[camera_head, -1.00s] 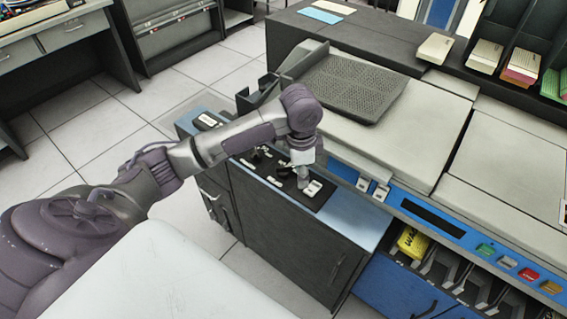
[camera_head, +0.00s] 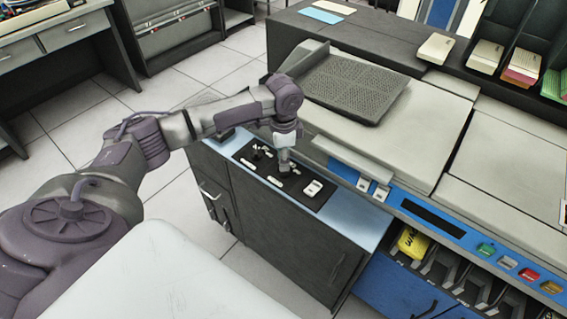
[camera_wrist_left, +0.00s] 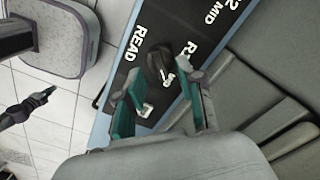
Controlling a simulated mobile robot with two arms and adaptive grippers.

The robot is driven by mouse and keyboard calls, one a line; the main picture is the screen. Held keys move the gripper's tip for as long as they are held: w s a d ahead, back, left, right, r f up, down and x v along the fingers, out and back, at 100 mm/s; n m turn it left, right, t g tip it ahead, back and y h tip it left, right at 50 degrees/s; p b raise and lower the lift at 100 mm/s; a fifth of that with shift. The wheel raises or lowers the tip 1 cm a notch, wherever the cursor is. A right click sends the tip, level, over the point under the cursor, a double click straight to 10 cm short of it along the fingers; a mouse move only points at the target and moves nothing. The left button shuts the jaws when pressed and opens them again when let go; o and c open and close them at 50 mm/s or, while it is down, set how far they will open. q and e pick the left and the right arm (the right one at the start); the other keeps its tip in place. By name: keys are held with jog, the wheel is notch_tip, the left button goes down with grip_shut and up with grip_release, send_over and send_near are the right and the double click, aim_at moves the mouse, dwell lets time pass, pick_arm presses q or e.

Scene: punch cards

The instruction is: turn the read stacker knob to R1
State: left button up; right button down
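The black read knob (camera_wrist_left: 159,62) sits on the dark control panel beside the white word READ in the left wrist view. A white mark shows on its lower side, and a partly covered label starting with R is to its right. My left gripper (camera_wrist_left: 160,76) is open, its teal-padded fingers on either side of the knob; I cannot tell whether they touch it. In the head view my left gripper (camera_head: 284,166) points down over the panel (camera_head: 303,199) and hides this knob. Another dark knob (camera_head: 257,153) stands farther left. My right gripper is not in view.
A white switch (camera_head: 313,188) is on the panel to the right of the gripper. The raised machine body with its grey textured tray (camera_head: 347,85) stands close behind. The blue countertop (camera_head: 356,222) is bare toward the right.

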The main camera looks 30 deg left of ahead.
pick_arm(q)
jog(key=shift+f, duration=1.4)
grip_shut()
